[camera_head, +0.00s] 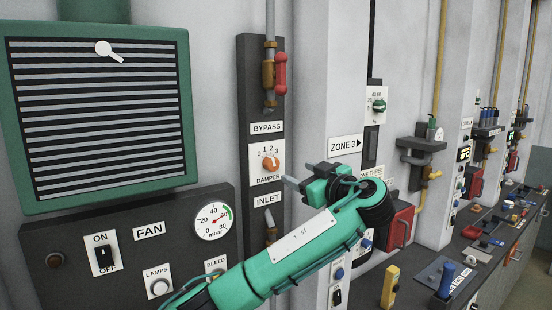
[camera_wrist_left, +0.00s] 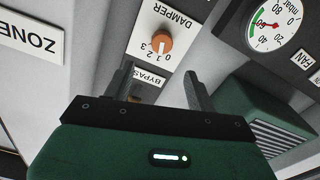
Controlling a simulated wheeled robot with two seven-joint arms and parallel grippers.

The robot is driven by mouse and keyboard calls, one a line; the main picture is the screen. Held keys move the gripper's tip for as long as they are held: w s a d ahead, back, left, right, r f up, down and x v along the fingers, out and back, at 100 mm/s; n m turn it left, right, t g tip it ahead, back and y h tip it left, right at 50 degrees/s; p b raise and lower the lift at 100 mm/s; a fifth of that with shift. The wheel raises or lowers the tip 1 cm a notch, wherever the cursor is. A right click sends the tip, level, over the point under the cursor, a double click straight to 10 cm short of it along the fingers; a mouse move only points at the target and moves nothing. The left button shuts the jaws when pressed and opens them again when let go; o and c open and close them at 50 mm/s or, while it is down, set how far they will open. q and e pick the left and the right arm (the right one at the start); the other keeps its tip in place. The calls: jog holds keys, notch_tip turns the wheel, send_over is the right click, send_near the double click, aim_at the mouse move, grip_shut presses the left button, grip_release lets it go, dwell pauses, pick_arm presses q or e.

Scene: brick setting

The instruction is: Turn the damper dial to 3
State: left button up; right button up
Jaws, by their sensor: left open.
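The damper dial is an orange knob (camera_head: 270,163) on a white plate marked 0 1 2 3 and DAMPER, on the dark vertical panel in the head view. The knob (camera_wrist_left: 158,40) also shows, upside down, in the left wrist view, beyond the fingers. My left gripper (camera_head: 297,174) is just right of the dial plate and apart from the knob. Its two fingers (camera_wrist_left: 157,82) are spread with nothing between them. My right gripper is not in view.
The BYPASS label (camera_head: 267,128) and a red-handled valve (camera_head: 280,72) are above the dial; the INLET label (camera_head: 267,199) is below it. A pressure gauge (camera_head: 214,221) and a FAN switch (camera_head: 104,253) are lower left. A ZONE 3 sign (camera_head: 345,146) is right of the dial.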

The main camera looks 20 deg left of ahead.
aim_at(274, 165)
pick_arm(q)
jog(key=p+x, duration=0.4)
jog(key=x, duration=0.5)
jog(key=shift+s, duration=0.15)
jog(key=shift+w+a+p, duration=0.25)
jog(key=shift+a+p, duration=0.05)
jog(key=shift+p, duration=0.15)
jog(key=shift+w+a+f, duration=0.1)
jog(key=shift+w+a, duration=0.3)
jog(key=shift+a, duration=0.05)
jog(key=shift+w+a+f, duration=0.1)
jog(key=shift+a+f, duration=0.05)
jog(key=c, duration=1)
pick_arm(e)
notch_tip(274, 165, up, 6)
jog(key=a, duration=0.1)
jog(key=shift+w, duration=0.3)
